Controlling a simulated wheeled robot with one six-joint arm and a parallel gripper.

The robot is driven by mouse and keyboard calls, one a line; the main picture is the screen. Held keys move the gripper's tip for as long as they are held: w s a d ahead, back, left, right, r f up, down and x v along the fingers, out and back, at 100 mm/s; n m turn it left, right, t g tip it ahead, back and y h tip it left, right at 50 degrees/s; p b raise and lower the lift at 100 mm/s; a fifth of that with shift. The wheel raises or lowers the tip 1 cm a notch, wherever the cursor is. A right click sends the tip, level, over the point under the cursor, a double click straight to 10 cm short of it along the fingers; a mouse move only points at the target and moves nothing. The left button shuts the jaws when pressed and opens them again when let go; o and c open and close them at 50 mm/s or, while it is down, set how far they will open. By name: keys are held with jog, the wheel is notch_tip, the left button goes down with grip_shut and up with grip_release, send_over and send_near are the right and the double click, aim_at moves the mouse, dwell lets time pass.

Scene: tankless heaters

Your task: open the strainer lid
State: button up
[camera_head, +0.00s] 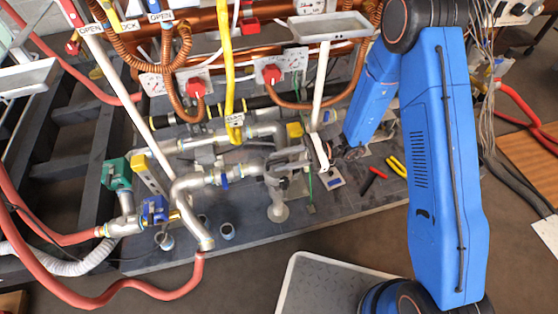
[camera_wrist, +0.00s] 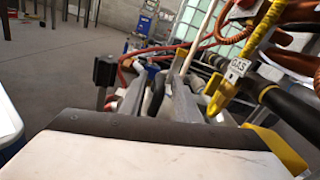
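The strainer appears to be the grey metal fitting (camera_head: 278,203) on the pipe run in the middle of the head view, with a round lower end pointing down towards the board. I cannot make out its lid separately. My gripper (camera_head: 287,165) reaches in from the right, its white body (camera_head: 319,151) just right of the fitting. Its grey fingers overlap the top of the fitting in this view; contact cannot be told. In the wrist view, the white and black gripper body fills the bottom, with grey shapes (camera_wrist: 172,108) ahead of it. The finger gap is not clear.
Pliers with yellow handles (camera_head: 397,166) and a red-handled tool (camera_head: 373,178) lie on the dark board right of the strainer. Copper pipes, red valves (camera_head: 272,74) and a yellow gas pipe (camera_head: 228,60) crowd behind. A red hose (camera_head: 100,295) curves at lower left.

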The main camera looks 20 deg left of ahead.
jog(key=shift+s+a, duration=0.25)
jog(key=shift+a, duration=0.15)
